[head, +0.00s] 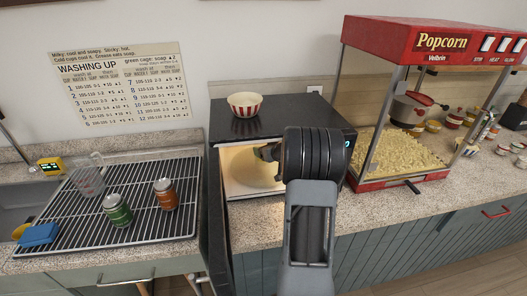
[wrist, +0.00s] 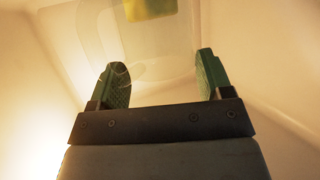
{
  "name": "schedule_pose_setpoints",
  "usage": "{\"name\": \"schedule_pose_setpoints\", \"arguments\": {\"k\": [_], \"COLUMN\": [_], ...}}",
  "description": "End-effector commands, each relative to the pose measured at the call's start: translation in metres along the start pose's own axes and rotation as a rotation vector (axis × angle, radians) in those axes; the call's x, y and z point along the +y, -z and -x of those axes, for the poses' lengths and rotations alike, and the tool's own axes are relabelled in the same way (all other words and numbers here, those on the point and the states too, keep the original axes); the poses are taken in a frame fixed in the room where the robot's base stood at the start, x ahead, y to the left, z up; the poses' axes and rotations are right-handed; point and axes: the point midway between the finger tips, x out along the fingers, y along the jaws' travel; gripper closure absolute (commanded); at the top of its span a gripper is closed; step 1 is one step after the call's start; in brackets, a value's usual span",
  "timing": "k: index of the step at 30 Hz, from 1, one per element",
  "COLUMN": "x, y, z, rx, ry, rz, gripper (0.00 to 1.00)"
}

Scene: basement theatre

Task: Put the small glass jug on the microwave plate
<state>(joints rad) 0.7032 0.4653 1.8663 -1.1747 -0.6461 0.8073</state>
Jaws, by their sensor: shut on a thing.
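My gripper (wrist: 160,85) reaches into the lit, open microwave (head: 290,118). In the wrist view its green-padded fingers stand apart, with a clear glass jug (wrist: 155,60) between them. The jug's outline is faint, and its base is not clearly seen, so I cannot tell whether it touches the plate. In the head view my wrist hides most of the gripper (head: 266,152) and the held jug. The pale microwave plate (head: 242,167) shows left of my wrist. Another clear glass jug (head: 89,180) stands on the rack at the left.
A red-striped bowl (head: 244,105) sits on the microwave. The microwave door (head: 213,225) is open on the left side. A wire rack (head: 75,228) holds a green jar (head: 118,211) and an orange-brown jar (head: 165,194). A red popcorn machine (head: 425,42) stands close at the right.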

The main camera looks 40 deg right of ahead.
Motion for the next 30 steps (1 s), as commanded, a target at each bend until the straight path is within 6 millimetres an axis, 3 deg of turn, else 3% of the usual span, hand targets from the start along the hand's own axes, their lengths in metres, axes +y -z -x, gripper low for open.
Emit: {"name": "schedule_pose_setpoints", "arguments": {"k": [4,19,20,27,30], "x": [0.000,0.000,0.000,0.000,0.000], "y": [-0.008,-0.015,-0.015,-0.014,-0.014], "z": [-0.010,-0.013,-0.012,-0.012,-0.012], "rx": [-0.001,0.001,0.000,0.000,0.000], "ry": [0.000,0.001,0.001,0.001,0.001], "rz": [-0.003,0.000,0.000,0.000,0.000], "gripper": [0.70,0.70,0.24,0.02,0.02]}}
